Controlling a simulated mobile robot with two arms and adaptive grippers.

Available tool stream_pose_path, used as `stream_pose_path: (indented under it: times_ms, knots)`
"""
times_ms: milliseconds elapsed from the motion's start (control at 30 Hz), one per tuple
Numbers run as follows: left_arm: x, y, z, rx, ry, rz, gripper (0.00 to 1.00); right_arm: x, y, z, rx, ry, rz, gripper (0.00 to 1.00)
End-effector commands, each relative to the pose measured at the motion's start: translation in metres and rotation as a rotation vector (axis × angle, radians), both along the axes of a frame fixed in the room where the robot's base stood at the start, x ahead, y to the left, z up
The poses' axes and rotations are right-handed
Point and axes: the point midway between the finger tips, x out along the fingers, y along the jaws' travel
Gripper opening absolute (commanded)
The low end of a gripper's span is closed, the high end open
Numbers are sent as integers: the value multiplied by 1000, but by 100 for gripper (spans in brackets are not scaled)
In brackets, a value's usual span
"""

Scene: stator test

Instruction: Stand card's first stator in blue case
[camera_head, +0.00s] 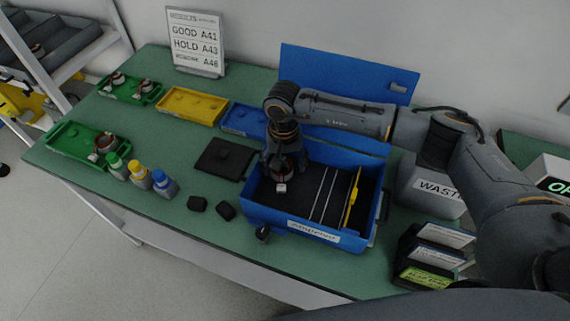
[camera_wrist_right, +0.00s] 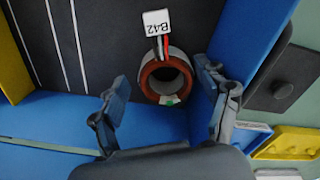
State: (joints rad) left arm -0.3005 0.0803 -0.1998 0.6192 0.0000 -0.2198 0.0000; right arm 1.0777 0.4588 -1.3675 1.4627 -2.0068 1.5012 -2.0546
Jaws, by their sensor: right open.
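The blue case (camera_head: 310,236) stands open at the table's middle, its lid tilted up behind. A stator (camera_head: 281,174) with copper-coloured windings is on its dark floor at the left. In the wrist view this stator (camera_wrist_right: 165,76) has its bore facing the camera and a white tag (camera_wrist_right: 157,22) reading B42. My right gripper (camera_head: 283,160) is open just above it, and in the wrist view its fingers (camera_wrist_right: 163,80) are on either side, apart from it. The white card (camera_head: 197,42) at the back left reads GOOD A41, HOLD A43 and a third line, apparently A46. My left gripper is out of view.
Thin dividers and a yellow strip (camera_head: 352,201) cross the case's right part. Green trays (camera_head: 68,145) at left hold stators; a yellow tray (camera_head: 190,105) looks empty. Coloured bottles (camera_head: 164,184) and small black blocks (camera_head: 198,204) stand in front. A grey waste bin (camera_head: 420,187) is right.

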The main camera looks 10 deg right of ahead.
Motion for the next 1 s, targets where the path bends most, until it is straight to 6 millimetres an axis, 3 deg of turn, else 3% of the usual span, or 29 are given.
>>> stream_pose_path:
  times_ms: [167,633,800,1000]
  knots:
    - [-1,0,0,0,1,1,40,1,4,13,10,-6,3,84]
    - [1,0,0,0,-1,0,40,1,0,103,5,-6,0,84]
    - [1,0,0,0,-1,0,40,0,-1,118,3,-2,0,84]
    - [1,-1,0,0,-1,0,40,0,-2,120,2,0,-1,84]
